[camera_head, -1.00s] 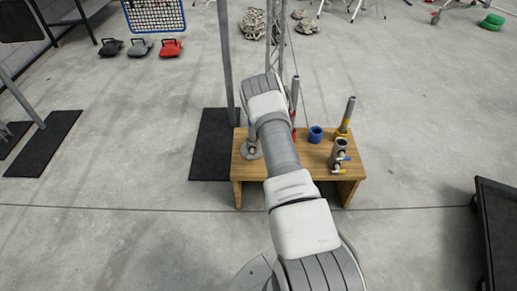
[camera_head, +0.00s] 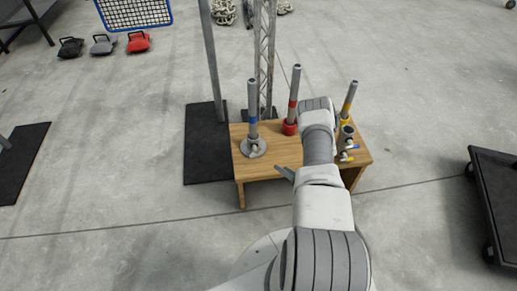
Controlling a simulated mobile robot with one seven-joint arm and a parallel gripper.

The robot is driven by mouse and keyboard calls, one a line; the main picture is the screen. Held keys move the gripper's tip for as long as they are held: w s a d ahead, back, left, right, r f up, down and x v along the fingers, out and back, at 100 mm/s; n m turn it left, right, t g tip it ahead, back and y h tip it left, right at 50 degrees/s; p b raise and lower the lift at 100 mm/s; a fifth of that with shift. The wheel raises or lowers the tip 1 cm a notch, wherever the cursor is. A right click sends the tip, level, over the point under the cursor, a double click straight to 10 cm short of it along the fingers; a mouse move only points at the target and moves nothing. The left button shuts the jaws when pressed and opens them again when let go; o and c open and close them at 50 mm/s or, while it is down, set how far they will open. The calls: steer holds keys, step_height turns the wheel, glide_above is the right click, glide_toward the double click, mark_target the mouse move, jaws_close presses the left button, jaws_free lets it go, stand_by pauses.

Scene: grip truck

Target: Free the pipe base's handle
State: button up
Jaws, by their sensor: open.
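A low wooden table (camera_head: 270,165) stands ahead. At its left a grey pipe with a blue band (camera_head: 252,102) stands upright in a round grey pipe base (camera_head: 253,148). No handle can be made out clearly on this base. A pipe with red bands (camera_head: 293,95) stands in a red base (camera_head: 290,128) at the back. A pipe with a yellow band (camera_head: 348,102) leans at the right, behind a grey fitting with blue and yellow levers (camera_head: 346,150). My gripper (camera_head: 285,173) is mostly hidden by my arm; one dark finger-like part shows over the table's front edge, apart from the left base.
A black mat (camera_head: 205,155) with a grey post (camera_head: 211,60) lies left of the table. A lattice truss (camera_head: 264,60) rises behind it. A black platform cart (camera_head: 498,195) stands at the right. The floor in front and at left is mostly clear.

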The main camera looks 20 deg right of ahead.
mark_target(258, 151)
steer(key=b+x, duration=0.6)
steer(key=x, duration=1.1)
steer(key=shift+w+a+f, duration=0.1)
steer(key=shift+c, duration=0.2)
jaws_close()
